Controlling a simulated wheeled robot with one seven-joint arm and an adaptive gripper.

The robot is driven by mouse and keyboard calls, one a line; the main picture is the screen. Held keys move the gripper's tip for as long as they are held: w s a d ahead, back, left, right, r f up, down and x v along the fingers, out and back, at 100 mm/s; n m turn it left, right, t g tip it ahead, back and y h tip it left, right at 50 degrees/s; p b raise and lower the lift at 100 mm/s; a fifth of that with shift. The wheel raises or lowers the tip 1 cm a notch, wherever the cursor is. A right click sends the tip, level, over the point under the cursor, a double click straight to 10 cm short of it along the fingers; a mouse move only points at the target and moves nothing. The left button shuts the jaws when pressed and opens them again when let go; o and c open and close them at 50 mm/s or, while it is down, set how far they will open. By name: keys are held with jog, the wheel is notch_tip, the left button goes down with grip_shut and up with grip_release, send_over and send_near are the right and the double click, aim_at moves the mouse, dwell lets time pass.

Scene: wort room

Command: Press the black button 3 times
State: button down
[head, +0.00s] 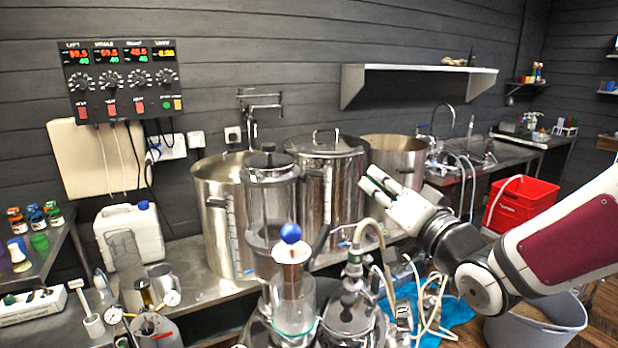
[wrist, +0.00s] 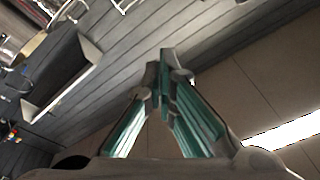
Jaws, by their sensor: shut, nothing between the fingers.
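I cannot clearly make out a black button in either view. A dark control panel (head: 122,80) hangs on the wall at the upper left of the head view. My gripper (head: 371,182) is in the middle right of the head view, raised in front of the steel pots and well to the right of the panel. Its fingers are shut and empty. In the wrist view the fingertips (wrist: 163,72) meet, with wall and ceiling behind them.
Large steel pots (head: 324,180) stand on the bench behind my gripper. Glass vessels and a blue ball (head: 290,233) are in front, with hoses and a kettle-like vessel nearby. A wall shelf (head: 415,70) is above. A red bin (head: 522,203) is at the right.

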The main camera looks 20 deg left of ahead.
jog(key=a+b, duration=0.2)
jog(key=a, duration=0.6)
jog(key=shift+s+a+b, duration=0.15)
jog(key=shift+a+b, duration=0.15)
jog(key=shift+b, duration=0.1)
jog(key=shift+a, duration=0.1)
dwell(1.0)
jog(key=shift+a, duration=0.3)
jog(key=shift+a+b, duration=0.3)
jog(key=shift+a, duration=0.25)
dwell(0.8)
jog(key=shift+d+p, duration=0.3)
jog(key=shift+d, duration=0.6)
jog(key=shift+d, duration=0.15)
jog(key=shift+d+p, duration=0.8)
jog(key=shift+d, duration=1.6)
